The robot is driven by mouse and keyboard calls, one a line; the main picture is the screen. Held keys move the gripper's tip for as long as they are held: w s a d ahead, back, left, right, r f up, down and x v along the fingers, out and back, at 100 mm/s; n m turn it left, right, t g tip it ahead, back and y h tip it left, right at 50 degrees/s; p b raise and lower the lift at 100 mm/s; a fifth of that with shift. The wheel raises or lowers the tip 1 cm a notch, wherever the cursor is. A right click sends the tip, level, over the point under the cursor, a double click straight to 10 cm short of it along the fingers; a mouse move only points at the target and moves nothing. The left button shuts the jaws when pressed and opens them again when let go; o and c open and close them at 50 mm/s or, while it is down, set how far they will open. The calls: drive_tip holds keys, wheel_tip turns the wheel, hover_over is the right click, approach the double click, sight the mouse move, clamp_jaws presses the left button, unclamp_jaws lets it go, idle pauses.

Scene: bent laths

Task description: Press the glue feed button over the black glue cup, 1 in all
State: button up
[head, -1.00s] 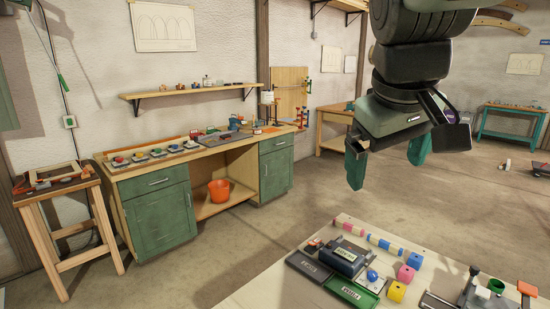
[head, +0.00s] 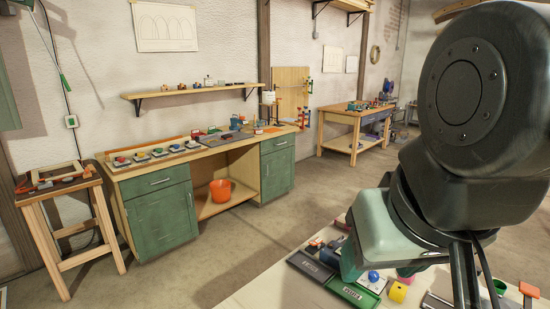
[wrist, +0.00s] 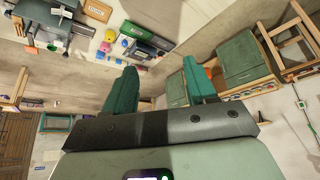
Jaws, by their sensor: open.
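My gripper (wrist: 160,88) shows two teal fingers spread apart with nothing between them in the wrist view. In the head view my arm stands large at the right, and a teal finger (head: 350,262) hangs over the near table's back part. I cannot make out a black glue cup or its feed button for certain. My arm hides much of this table's right side.
A long bench with green cabinets (head: 160,215) stands along the wall, bearing several small coloured-topped items (head: 158,152). An orange bucket (head: 220,191) sits in its opening. A wooden stool (head: 65,200) stands at left. The floor between bench and table is clear.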

clamp_jaws()
idle(1.3)
